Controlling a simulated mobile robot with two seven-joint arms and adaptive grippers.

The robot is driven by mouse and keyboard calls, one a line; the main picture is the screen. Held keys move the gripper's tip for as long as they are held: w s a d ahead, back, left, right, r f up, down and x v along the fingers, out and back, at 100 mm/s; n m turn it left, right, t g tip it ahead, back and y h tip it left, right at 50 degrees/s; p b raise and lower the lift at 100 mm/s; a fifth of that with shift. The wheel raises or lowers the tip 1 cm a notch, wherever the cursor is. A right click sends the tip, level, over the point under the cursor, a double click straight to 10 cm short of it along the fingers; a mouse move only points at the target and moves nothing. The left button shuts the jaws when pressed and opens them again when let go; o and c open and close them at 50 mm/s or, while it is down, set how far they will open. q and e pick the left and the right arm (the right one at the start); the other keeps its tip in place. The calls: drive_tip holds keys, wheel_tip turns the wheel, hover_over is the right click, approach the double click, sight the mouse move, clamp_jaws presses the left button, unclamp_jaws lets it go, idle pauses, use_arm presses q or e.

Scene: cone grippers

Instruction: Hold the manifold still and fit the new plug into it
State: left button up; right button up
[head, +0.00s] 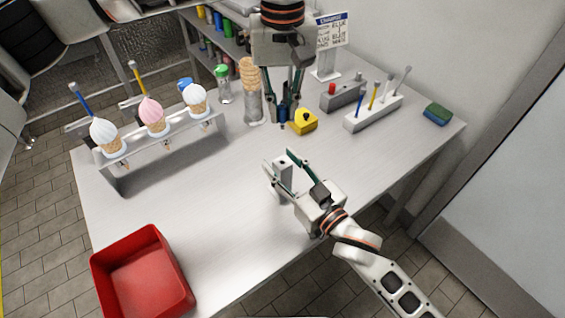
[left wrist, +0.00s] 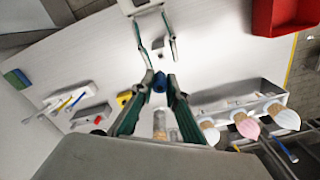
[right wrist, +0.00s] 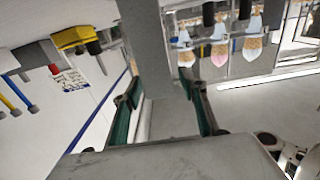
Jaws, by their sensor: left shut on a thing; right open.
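The manifold looks to be the upright grey block (head: 284,170) with a dark hole in its top, standing on the table. In the right wrist view it is a tall grey post (right wrist: 150,55) between the fingers. My right gripper (head: 283,163) is open, with its fingers on either side of the block. My left gripper (head: 289,114) is shut on a small blue plug (head: 283,114), behind the manifold and apart from it. The plug also shows between the fingertips in the left wrist view (left wrist: 160,82). Its lower end is hard to make out.
A yellow object (head: 304,122) with a dark top stands right beside my left gripper. A grey block with a red knob (head: 343,95) and a white tool holder (head: 373,114) are farther right. A cone rack (head: 167,149) stands left; a red bin (head: 143,272) is front left.

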drive_tip(key=shift+s+d, duration=0.1)
drive_tip(key=shift+s, duration=0.05)
drive_tip(key=shift+s+d, duration=0.45)
drive_tip(key=shift+s, duration=0.15)
drive_tip(key=shift+w+a, duration=0.2)
drive_tip(key=shift+w, duration=0.1)
idle(0.8)
drive_tip(key=shift+w+a, duration=0.35)
drive_tip(key=shift+w, duration=0.1)
clamp_jaws()
use_arm(q)
drive_tip(key=shift+f, duration=0.1)
idle(0.9)
